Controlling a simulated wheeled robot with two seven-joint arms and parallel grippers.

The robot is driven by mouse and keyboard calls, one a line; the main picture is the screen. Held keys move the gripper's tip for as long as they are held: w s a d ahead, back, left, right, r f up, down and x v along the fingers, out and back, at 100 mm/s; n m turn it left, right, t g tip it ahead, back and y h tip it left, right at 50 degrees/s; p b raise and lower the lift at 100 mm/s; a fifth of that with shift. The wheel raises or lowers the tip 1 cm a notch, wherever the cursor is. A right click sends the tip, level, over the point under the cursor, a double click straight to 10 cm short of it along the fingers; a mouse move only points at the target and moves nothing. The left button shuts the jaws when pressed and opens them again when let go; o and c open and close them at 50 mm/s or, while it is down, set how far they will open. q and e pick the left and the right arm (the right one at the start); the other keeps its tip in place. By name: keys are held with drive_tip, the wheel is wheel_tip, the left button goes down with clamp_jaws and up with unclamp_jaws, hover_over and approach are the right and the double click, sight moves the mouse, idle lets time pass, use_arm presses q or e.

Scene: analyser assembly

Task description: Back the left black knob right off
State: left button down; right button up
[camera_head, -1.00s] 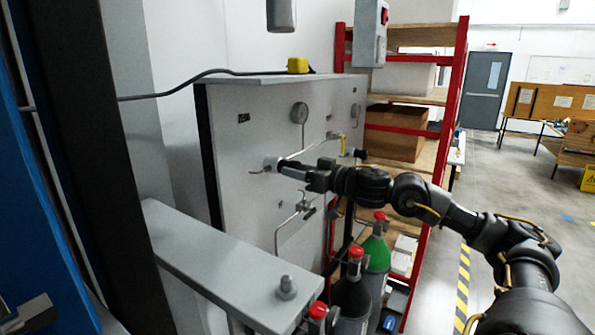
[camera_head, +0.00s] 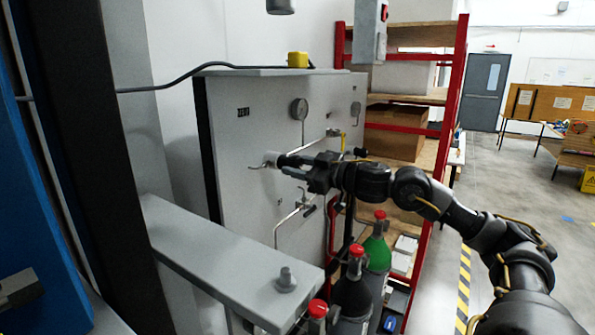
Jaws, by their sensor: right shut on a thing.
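The left black knob (camera_head: 283,160) sits on a silver regulator body on the grey upright panel (camera_head: 232,175), below a round gauge. My right gripper (camera_head: 291,164) reaches in from the right and is shut on this knob. Its fingers hide most of the knob, so I cannot tell how far it stands out. A second black knob (camera_head: 360,152) is further right on the panel, apart from the gripper.
Gas cylinders with red caps, one with a green shoulder (camera_head: 376,252), stand below my right arm. A grey beam with a bolt (camera_head: 286,279) crosses the foreground. A red-framed shelf (camera_head: 446,110) stands behind the arm. Thin pipes run along the panel.

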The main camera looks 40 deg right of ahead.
drive_tip(key=n+b, duration=0.2)
drive_tip(key=n, duration=0.4)
drive_tip(key=n+b, duration=0.2)
drive_tip(key=n, duration=0.4)
drive_tip(key=shift+n, duration=0.4)
drive_tip(key=n+b, duration=0.2)
drive_tip(key=n, duration=0.4)
drive_tip(key=n+b, duration=0.1)
drive_tip(key=n, duration=0.5)
drive_tip(key=shift+n, duration=0.3)
drive_tip(key=o, duration=1)
